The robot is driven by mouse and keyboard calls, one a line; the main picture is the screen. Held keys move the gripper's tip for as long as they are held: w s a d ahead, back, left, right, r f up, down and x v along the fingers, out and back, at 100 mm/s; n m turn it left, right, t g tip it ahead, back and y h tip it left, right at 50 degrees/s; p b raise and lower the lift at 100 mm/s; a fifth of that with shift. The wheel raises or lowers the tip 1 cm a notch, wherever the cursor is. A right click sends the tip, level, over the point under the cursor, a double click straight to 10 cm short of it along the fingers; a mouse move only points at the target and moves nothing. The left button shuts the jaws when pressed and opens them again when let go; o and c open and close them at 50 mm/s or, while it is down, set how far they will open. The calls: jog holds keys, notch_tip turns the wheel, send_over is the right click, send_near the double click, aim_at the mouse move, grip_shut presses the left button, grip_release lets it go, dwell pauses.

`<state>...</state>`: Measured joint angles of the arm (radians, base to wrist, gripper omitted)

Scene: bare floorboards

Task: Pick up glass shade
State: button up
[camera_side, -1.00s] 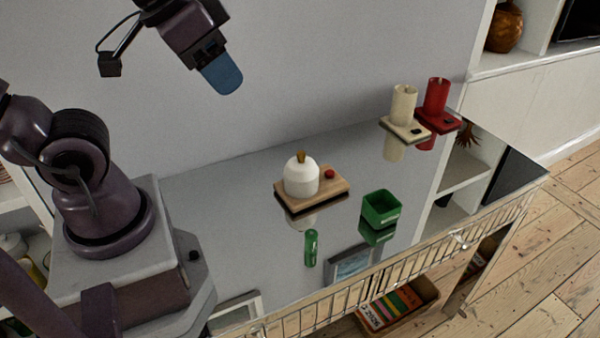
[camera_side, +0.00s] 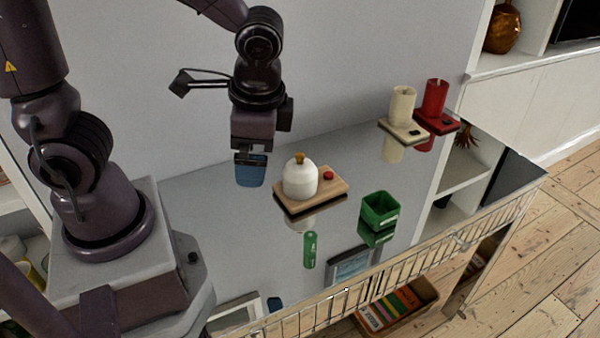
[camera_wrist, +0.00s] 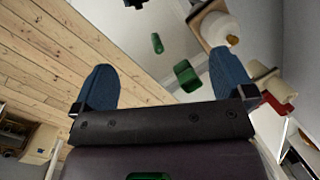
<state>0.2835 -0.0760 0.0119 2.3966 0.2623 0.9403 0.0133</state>
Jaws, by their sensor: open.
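The glass shade (camera_side: 300,180) is a rounded white dome with a small brass-coloured knob on top. It stands upright on a wooden base (camera_side: 335,188) beside a red button (camera_side: 328,175).
The base is on a glossy, reflective top. A green open box (camera_side: 380,208) and a green cylinder (camera_side: 310,248) are in front. A cream cylinder (camera_side: 403,105) and a red cylinder (camera_side: 434,99) stand on bases at the back right. A wire rail (camera_side: 400,268) runs along the front edge.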

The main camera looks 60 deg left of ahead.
jog(key=w+a+f+m+y, duration=0.1)
jog(key=w+f+m+y, duration=0.1)
jog(key=f+m+y, duration=0.35)
jog(key=w+f+m+y, duration=0.3)
jog(key=f+m, duration=0.3)
jog(key=f, duration=0.2)
jog(key=m+t+y, duration=0.2)
jog(key=m+t, duration=0.3)
send_near(302, 176)
jog(key=x, duration=1.3)
jog(key=shift+f, duration=0.35)
jog(key=c, duration=0.8)
jog(key=shift+r, duration=0.15)
